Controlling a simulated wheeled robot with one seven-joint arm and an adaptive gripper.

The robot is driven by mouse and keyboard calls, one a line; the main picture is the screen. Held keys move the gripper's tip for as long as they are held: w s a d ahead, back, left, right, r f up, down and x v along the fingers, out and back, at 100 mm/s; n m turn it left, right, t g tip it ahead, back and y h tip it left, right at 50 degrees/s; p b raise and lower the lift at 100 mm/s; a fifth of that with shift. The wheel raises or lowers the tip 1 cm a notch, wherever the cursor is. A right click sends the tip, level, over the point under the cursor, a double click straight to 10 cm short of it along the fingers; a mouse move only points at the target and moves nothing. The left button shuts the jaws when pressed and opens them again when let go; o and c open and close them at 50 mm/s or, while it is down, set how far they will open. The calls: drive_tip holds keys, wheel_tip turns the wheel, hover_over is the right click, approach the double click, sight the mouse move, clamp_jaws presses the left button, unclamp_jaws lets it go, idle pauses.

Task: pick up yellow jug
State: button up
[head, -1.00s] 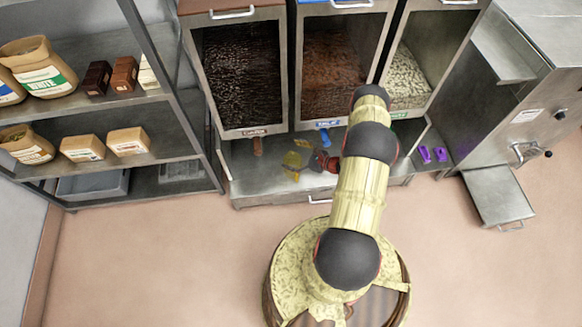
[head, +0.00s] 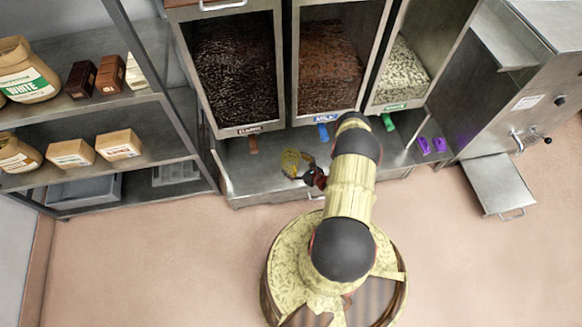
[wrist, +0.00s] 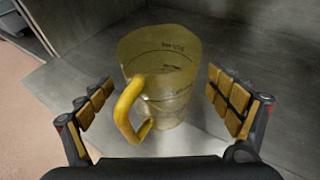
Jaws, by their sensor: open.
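The yellow jug (wrist: 168,85) is see-through with dark measuring marks and a solid yellow handle (wrist: 130,108). It stands upright on the grey metal counter in the wrist view, its handle side towards my gripper. My gripper (wrist: 165,100) is open, with one padded finger to the left of the jug and one to the right. A gap shows on both sides, wider on the left bar the handle. In the head view the jug (head: 293,161) is on the counter below the bins, just left of my gripper (head: 302,168).
The metal counter (head: 255,185) runs under three bins of dark, milk and white chips (head: 400,70). Blue (head: 323,132) and green (head: 388,122) pieces hang below bins. Purple items (head: 432,145) lie at the right. A shelf with bags and boxes (head: 75,153) stands left.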

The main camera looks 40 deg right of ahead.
drive_tip(key=x, duration=0.2)
drive_tip(key=shift+w+f+b, duration=0.25)
drive_tip(key=shift+b, duration=0.1)
drive_tip(key=c, duration=1.3)
